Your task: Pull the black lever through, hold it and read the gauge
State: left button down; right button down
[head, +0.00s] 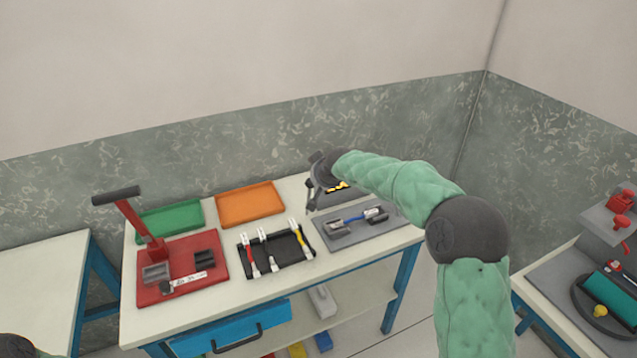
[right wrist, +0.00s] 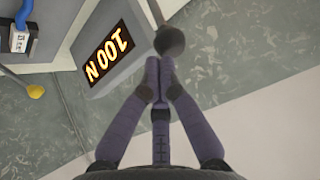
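The gauge (right wrist: 105,62) is a grey box with a lit orange display in the right wrist view. Its digits are upside down there and look like 100 N. In the head view only a sliver of the lit display (head: 341,187) shows behind my right arm. The black lever's round knob (right wrist: 172,38) is just beyond my right fingertips (right wrist: 160,72), which are drawn together and seem to pinch the lever just below it. In the head view my right gripper (head: 313,196) points down by the gauge at the back of the bench. My left gripper is out of view.
A grey plate (head: 325,240) with a blue cable piece (head: 352,219) lies in front of the gauge. To its left are a black tool tray (head: 270,266), orange (head: 250,203) and green (head: 170,222) trays and a red press (head: 140,222). A side bench stands at right.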

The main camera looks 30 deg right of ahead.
jog(key=s+a+r+p, duration=0.1)
jog(key=s+r, duration=0.4)
jog(key=s, duration=0.4)
dwell(0.5)
